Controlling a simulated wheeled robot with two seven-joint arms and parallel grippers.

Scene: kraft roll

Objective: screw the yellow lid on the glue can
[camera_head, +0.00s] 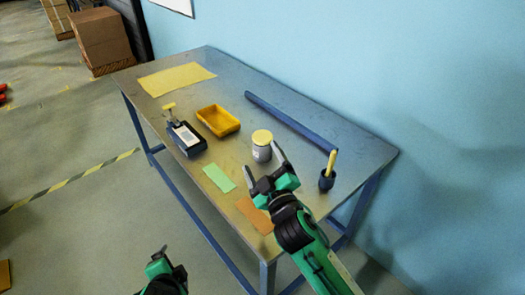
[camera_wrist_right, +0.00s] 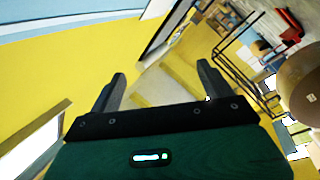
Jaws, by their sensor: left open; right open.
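The glue can (camera_head: 261,154) is a grey can with a pale label, upright on the table. The yellow lid (camera_head: 262,137) sits on its top; I cannot tell how tightly. My right gripper (camera_head: 261,158) is open in front of the can, one finger to the can's right and the other nearer and lower left. I cannot tell whether it touches the can. In the right wrist view the open jaws (camera_wrist_right: 160,88) have nothing visible between them. My left gripper (camera_head: 164,258) is open and empty, low at the bottom edge, off the table's front side.

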